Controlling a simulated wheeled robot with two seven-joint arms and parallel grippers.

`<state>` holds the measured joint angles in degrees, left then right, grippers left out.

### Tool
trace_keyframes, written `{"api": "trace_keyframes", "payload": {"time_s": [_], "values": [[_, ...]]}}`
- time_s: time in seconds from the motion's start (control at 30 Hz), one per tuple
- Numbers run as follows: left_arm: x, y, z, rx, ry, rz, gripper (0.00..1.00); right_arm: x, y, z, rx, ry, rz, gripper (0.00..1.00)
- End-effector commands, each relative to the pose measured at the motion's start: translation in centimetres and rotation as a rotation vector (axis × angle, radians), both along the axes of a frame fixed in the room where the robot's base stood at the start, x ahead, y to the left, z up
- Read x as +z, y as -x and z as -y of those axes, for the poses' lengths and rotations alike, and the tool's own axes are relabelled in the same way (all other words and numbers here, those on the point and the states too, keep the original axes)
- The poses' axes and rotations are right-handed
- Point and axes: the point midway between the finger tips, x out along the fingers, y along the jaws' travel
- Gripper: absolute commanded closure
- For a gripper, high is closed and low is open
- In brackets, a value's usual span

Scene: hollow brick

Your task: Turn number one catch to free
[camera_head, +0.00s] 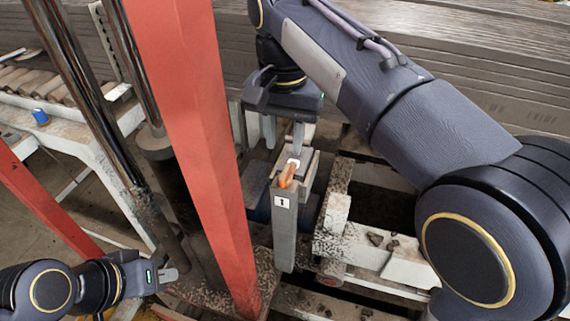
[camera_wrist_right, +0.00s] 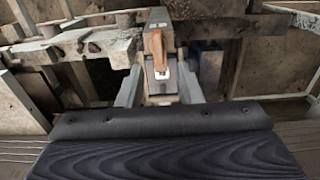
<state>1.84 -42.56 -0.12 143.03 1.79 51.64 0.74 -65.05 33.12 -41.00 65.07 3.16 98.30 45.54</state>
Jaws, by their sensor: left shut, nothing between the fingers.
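The number one catch has an orange handle (camera_head: 287,175) at the top of a grey post (camera_head: 284,240) with a white plate marked 1 (camera_head: 282,202). In the right wrist view the orange handle (camera_wrist_right: 157,48) points away from a white base (camera_wrist_right: 161,74). My right gripper (camera_head: 284,138) points down just behind the handle. In its wrist view the open fingers (camera_wrist_right: 159,90) stand left and right of the catch's base, with visible gaps; I cannot tell their exact height over it. My left gripper (camera_head: 172,275) is shut and empty at the lower left, away from the catch.
A red beam (camera_head: 195,130) rises left of the post, with dark metal cylinders (camera_head: 85,100) beyond it. A rough, dirty whitish frame (camera_head: 365,250) lies right of the post. A blue can (camera_head: 40,116) stands on the bench at far left.

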Motion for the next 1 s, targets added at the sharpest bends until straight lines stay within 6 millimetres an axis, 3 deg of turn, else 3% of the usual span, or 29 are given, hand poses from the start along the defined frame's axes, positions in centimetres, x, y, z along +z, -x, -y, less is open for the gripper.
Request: {"api": "trace_keyframes", "payload": {"time_s": [0.4,0.8,1.0], "values": [[-0.8,0.0,0.0,0.0,0.0,0.0,1.0,-6.2,0.1,0.0,0.003,0.0,-0.003,0.67],[-0.8,0.0,0.0,0.0,0.0,0.0,1.0,-7.2,0.0,0.0,0.003,-0.002,0.0,0.67],[-0.8,0.0,0.0,0.0,0.0,0.0,1.0,-7.2,0.1,0.0,0.003,-0.002,0.0,0.92]]}}
